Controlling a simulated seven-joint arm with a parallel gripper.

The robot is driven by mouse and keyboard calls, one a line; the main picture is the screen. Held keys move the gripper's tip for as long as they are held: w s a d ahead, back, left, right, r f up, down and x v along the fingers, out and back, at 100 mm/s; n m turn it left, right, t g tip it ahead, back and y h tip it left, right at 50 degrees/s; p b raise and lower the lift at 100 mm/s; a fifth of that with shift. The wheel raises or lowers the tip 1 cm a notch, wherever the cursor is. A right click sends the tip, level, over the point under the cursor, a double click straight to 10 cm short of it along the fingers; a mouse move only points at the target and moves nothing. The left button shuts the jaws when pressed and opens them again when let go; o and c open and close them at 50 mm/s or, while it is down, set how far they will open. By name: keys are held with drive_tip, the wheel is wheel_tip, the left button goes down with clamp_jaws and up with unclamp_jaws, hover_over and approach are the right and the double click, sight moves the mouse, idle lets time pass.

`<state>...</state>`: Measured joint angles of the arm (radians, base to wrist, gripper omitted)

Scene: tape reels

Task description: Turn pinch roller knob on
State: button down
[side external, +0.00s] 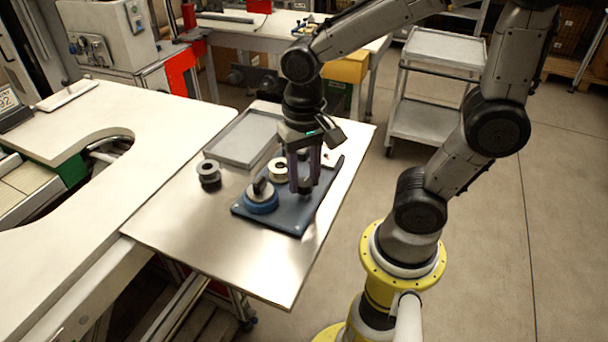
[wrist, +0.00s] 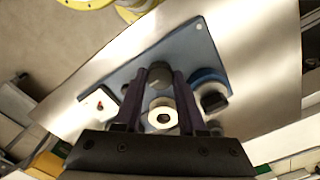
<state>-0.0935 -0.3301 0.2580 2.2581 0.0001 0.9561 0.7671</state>
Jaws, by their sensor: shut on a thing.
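The dark round knob (side external: 306,188) stands on the blue-grey deck plate (side external: 294,219). My gripper (side external: 303,181) points down at the knob, with its purple fingers on either side of it. In the wrist view the knob (wrist: 159,74) sits between the fingertips of my gripper (wrist: 160,84), which is shut on it. The fingers hide part of its sides, and I cannot tell its turn angle. A cream reel (wrist: 162,115) with a dark centre is beside the knob. A blue-based reel (side external: 261,201) with a black top piece stands at the plate's near left.
A small white panel with a red spot (wrist: 98,106) is at the plate's edge. A dark spool (side external: 209,176) and a shallow grey tray (side external: 214,148) are on the metal table (side external: 185,225). The table's near part is clear.

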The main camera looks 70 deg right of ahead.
sight(304, 182)
drive_tip(key=n, duration=0.5)
drive_tip(key=shift+r+n, duration=0.1)
drive_tip(key=shift+n, duration=2.2)
drive_tip(key=shift+c, duration=2.4)
unclamp_jaws()
wheel_tip(304, 182, up, 14)
